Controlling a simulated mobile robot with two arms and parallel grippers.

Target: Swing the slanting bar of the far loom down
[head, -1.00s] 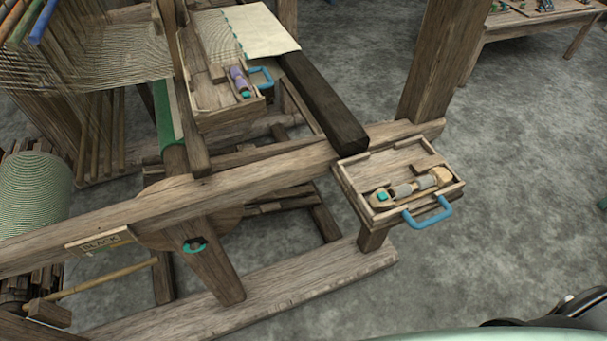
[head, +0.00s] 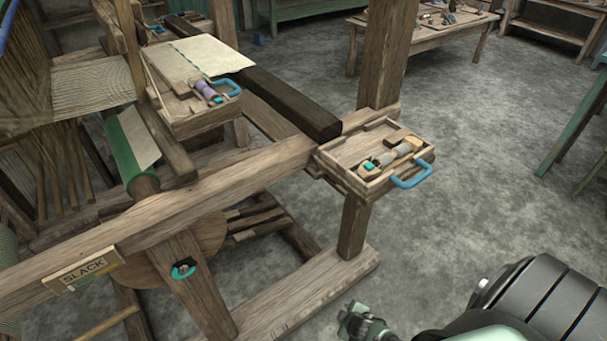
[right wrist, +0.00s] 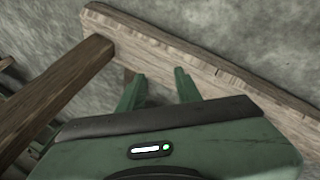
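A wooden loom fills the left of the head view. A slanting wooden bar (head: 205,300) hangs below its side rail (head: 235,175), tilted, with a teal ring (head: 183,268) near its top and a round wooden disc (head: 205,232) behind it. A "SLACK" plate (head: 83,270) is on the rail. I cannot tell whether this is the far loom's bar. My right gripper (head: 366,324) is low in the head view, right of the loom's foot. In the right wrist view the gripper (right wrist: 158,86) is open and empty, above or beside a wooden beam (right wrist: 200,62). My left gripper is out of view.
A tray (head: 330,152) with a blue handle (head: 411,174) sticks out from the loom's right end. A second tray (head: 195,122) sits further in. A workbench (head: 430,38) stands at the back. The grey floor (head: 470,150) to the right is open.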

